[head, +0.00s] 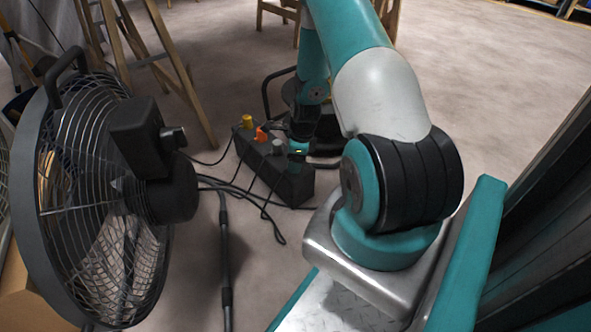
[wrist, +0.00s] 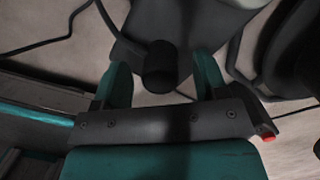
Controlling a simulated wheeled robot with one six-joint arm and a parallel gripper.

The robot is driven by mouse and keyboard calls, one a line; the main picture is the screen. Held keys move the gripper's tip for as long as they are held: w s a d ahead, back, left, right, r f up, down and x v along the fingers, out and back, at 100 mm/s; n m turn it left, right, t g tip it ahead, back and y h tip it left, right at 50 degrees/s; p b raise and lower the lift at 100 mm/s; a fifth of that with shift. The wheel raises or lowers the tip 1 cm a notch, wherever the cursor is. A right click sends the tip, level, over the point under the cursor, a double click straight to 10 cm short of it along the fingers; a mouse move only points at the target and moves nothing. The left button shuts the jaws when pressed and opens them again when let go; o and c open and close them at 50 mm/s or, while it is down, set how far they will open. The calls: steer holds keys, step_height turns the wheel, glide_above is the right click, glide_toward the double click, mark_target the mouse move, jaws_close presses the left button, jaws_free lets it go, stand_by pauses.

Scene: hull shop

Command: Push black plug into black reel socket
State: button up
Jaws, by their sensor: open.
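A black plug (wrist: 160,72) with a dark cable leading up and left from it shows between the two teal fingers of my gripper (wrist: 161,62) in the wrist view. The fingers are open, with a visible gap on both sides of the plug. In the head view my gripper (head: 299,149) is low beside a dark socket block (head: 290,183) on the floor, and I cannot make out the black plug there. A black reel with a tube frame (head: 268,92) stands behind my arm, which hides much of it. Its socket cannot be made out.
Yellow (head: 247,121), orange (head: 262,134) and grey (head: 278,147) plugs stand in the block. Loose black cables (head: 235,188) lie on the floor to its left. A large fan (head: 95,200) stands at the left, near wooden trestles (head: 165,60). Floor at the upper right is clear.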

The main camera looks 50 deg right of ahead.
steer(key=shift+f, duration=0.1)
steer(key=c, duration=1)
steer(key=shift+o, duration=0.2)
step_height(320, 180, up, 20)
steer(key=p, duration=1.1)
steer(key=shift+p, duration=0.3)
steer(key=w+a+r+n+g+p, duration=0.1)
steer(key=a+r+n, duration=0.3)
steer(key=a+n, duration=0.4)
steer(key=w+a+r+n+g+p, duration=0.1)
steer(key=w+a+r+n+p, duration=0.1)
steer(key=a+r+n, duration=0.3)
steer(key=w+a+r+n+g+h+p, duration=0.1)
steer(key=w+a+r+n+p, duration=0.1)
steer(key=a+n, duration=0.9)
step_height(320, 180, up, 2)
steer(key=n+p, duration=0.1)
steer(key=n, duration=0.4)
steer(key=shift+r+n+p, duration=0.25)
steer(key=shift+n+p, duration=0.05)
steer(key=shift+p, duration=0.05)
